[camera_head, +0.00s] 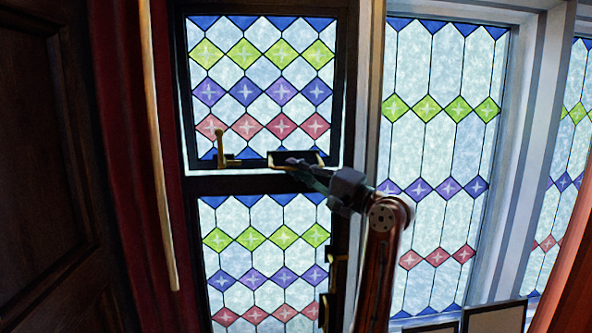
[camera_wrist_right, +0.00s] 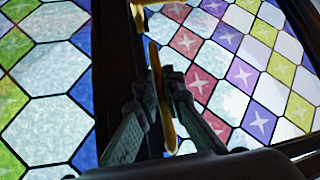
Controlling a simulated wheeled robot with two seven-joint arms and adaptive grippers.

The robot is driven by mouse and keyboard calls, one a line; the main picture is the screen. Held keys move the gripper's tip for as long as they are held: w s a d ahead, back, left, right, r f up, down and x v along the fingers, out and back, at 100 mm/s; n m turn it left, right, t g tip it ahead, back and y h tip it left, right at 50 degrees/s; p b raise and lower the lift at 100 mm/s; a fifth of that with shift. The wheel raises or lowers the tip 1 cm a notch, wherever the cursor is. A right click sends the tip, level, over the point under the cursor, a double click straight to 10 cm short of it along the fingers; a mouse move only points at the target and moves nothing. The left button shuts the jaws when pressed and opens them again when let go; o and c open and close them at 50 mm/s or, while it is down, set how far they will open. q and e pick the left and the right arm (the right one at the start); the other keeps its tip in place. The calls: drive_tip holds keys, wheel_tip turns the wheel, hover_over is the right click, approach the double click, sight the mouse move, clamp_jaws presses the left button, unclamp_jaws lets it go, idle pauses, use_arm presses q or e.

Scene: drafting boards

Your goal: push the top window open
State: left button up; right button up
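The top window (camera_head: 263,88) is a dark-framed pane with blue, green, purple and red diamonds, upper left of centre in the head view. A bright strip shows along its left and bottom edges; I cannot tell how far it stands ajar. A brass handle (camera_head: 295,158) sits on its bottom rail. My right gripper (camera_head: 300,168) is at this handle. In the right wrist view the brass bar (camera_wrist_right: 155,58) runs between the two fingers of my right gripper (camera_wrist_right: 160,85), which close on it from both sides. My left gripper is not in view.
A brass latch (camera_head: 220,150) stands on the rail's left. A lower patterned window (camera_head: 265,265) lies below, with taller windows (camera_head: 440,150) at right. A red curtain (camera_head: 125,150), a pale pole (camera_head: 158,150) and dark wood panelling (camera_head: 50,180) are at left.

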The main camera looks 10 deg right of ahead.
drive_tip(key=o, duration=0.4)
drive_tip(key=shift+d, duration=0.1)
drive_tip(key=v, duration=1.2)
drive_tip(key=shift+c, duration=0.5)
